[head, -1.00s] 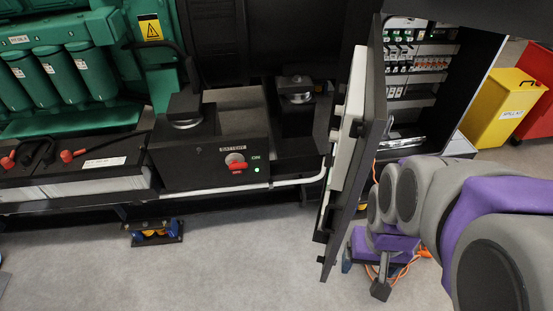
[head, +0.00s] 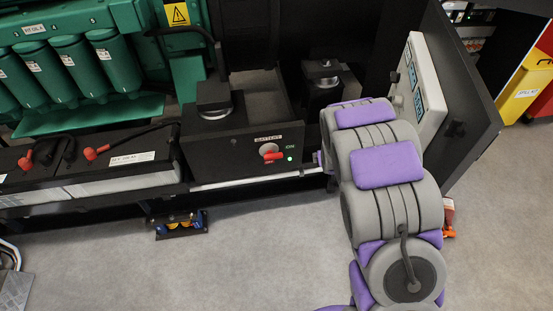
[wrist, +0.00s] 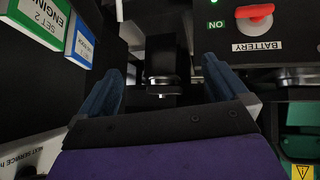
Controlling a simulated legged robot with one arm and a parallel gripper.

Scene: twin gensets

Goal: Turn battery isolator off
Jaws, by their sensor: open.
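The battery isolator has a red handle (head: 273,156) on a black box (head: 225,153) under a BATTERY label. The handle lies roughly level, and a green lamp (head: 290,158) marked ON glows to its right. In the head view my gripper is mostly hidden by my arm, just right of the box.
An open cabinet door with a pale control panel (head: 417,85) stands close to the right of my arm. A black battery (head: 125,160) sits left of the box, with green engine parts (head: 70,60) behind. A pale rail (head: 250,178) runs below. The floor in front is mostly clear.

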